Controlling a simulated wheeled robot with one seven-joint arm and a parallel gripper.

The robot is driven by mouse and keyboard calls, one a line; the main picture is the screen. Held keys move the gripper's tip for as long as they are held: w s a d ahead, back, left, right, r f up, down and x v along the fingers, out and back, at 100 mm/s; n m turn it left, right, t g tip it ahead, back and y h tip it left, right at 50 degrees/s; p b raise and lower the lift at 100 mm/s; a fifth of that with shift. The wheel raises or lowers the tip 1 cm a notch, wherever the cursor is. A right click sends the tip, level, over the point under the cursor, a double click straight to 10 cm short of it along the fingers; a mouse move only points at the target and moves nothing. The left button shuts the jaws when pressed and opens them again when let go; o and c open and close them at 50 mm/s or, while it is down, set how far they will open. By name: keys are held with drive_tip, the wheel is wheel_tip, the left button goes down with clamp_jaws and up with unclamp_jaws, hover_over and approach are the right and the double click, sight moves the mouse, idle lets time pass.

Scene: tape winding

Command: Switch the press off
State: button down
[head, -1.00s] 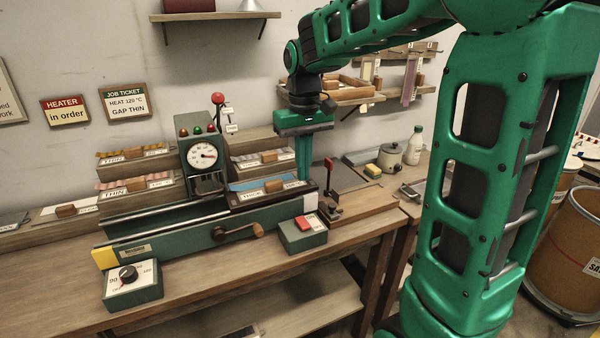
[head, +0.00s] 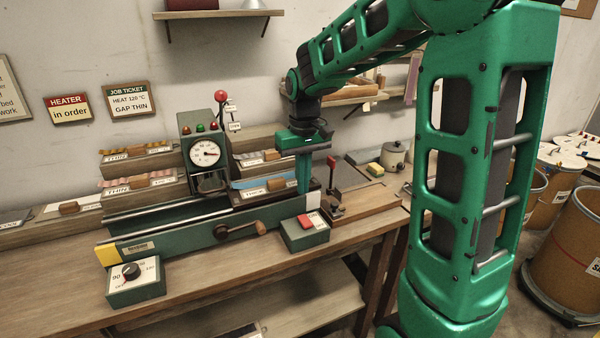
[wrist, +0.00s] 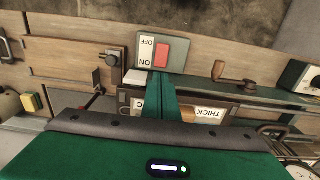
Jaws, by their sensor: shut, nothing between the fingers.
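The press (head: 160,238) is a long green machine on the workbench, with a round dial gauge (head: 205,153) and a crank handle (head: 262,228). Its switch box (head: 305,236) is a small green box with a red rocker (head: 306,219) at the bench front. The wrist view shows the switch box (wrist: 177,59) with the red rocker (wrist: 162,54) beside a white plate marked OFF and ON. My gripper (head: 303,190) points down, shut and empty, above the right end of the press, behind the switch box. In the wrist view its fingers (wrist: 160,85) show just below the switch box.
A knob box (head: 135,281) stands at the front left of the bench. A red-topped lever (head: 331,172) stands on a wooden block right of my gripper. Trays of strips (head: 150,184) sit behind the press.

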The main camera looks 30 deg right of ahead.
sight(305, 218)
wheel_tip(305, 218, down, 8)
drive_tip(key=shift+r, duration=0.1)
drive_tip(key=shift+d, duration=0.1)
idle(0.4)
drive_tip(key=shift+d, duration=0.15)
drive_tip(key=shift+w+a, duration=0.1)
drive_tip(key=shift+a, duration=0.2)
drive_tip(key=shift+s, duration=0.2)
drive_tip(key=shift+s+r, duration=0.15)
drive_tip(key=shift+s, duration=0.4)
